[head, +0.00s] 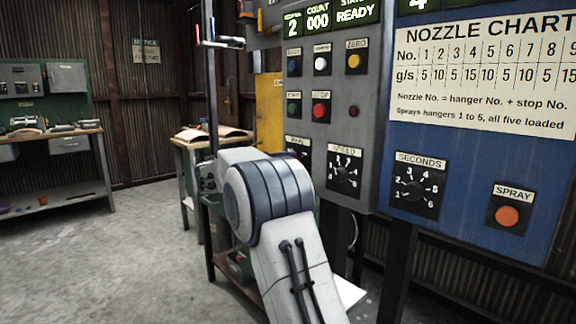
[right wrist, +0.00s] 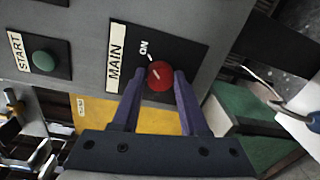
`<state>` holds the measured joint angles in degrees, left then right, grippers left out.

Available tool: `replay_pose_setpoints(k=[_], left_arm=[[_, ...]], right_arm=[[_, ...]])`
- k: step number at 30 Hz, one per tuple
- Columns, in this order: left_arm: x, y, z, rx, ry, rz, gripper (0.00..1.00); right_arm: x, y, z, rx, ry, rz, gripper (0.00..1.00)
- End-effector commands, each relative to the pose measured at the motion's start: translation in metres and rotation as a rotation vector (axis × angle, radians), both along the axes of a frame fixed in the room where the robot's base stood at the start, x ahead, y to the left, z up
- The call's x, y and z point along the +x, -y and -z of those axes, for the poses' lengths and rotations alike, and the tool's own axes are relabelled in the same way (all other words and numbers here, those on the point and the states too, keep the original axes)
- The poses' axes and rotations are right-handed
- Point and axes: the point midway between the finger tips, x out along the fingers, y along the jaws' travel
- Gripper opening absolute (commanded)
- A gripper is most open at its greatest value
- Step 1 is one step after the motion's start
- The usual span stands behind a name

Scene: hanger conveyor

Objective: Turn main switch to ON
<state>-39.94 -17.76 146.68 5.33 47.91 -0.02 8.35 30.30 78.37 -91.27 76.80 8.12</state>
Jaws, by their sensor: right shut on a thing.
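The main switch is a red round knob (right wrist: 160,76) on a dark plate marked MAIN, with an ON mark on its upper left in the right wrist view. A short white line shows on the knob; which mark it points at is hard to tell. My right gripper (right wrist: 165,74) has its two purple fingers on either side of the knob and is shut on it. In the head view my right arm hides the gripper and most of the MAIN plate (head: 298,146). My left gripper is not in view.
The green START button (right wrist: 43,61) is beside the MAIN plate. The grey panel also carries the red STOP button (head: 320,111) and the SPEED dial (head: 344,174). The blue panel to the right has the SECONDS dial (head: 416,190) and the orange SPRAY button (head: 507,215).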

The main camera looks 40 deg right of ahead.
Motion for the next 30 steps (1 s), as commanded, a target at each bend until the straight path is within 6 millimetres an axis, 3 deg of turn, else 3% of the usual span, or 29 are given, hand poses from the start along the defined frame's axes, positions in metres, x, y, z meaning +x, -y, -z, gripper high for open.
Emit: replay_pose_setpoints(k=[1, 3, 12, 16, 30], left_arm=[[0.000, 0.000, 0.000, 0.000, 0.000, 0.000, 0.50], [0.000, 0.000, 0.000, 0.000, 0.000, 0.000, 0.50], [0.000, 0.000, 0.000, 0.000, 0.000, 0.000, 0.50], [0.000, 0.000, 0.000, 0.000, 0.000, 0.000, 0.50], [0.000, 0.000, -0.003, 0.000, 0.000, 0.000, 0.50]], right_arm=[[0.000, 0.000, 0.002, 0.004, 0.000, 0.003, 0.51], [0.000, 0.000, 0.002, 0.004, 0.000, 0.003, 0.74], [0.000, -0.001, 0.001, 0.001, 0.000, 0.001, 0.74], [-0.001, -0.010, 0.000, 0.001, 0.000, -0.001, 0.74], [-0.007, -0.093, -0.004, 0.001, 0.000, -0.002, 0.74]])
